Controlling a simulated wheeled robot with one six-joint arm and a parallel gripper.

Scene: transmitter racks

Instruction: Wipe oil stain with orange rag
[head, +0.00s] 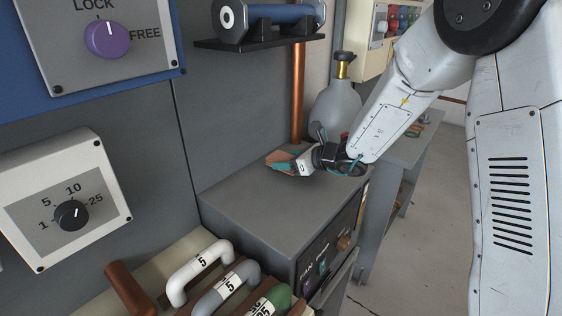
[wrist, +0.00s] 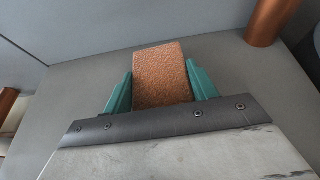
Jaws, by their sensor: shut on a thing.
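My gripper (head: 283,163) is over the far part of the grey cabinet top, its teal fingers shut on the orange rag (head: 277,157). In the wrist view the rag (wrist: 160,74) is a rough orange-brown block between the two teal fingers (wrist: 160,90). The rag is low over the grey cabinet top (wrist: 70,95); I cannot tell whether it touches the surface. No oil stain can be made out in either view; the rag and gripper hide part of the top.
A copper pipe (head: 298,95) rises behind the gripper, and a grey bottle (head: 338,105) stands beyond it. A shelf (head: 260,41) with a blue cylinder (head: 275,14) hangs above. Numbered handles (head: 200,268) stand in front of the cabinet. The near cabinet top (head: 260,215) is clear.

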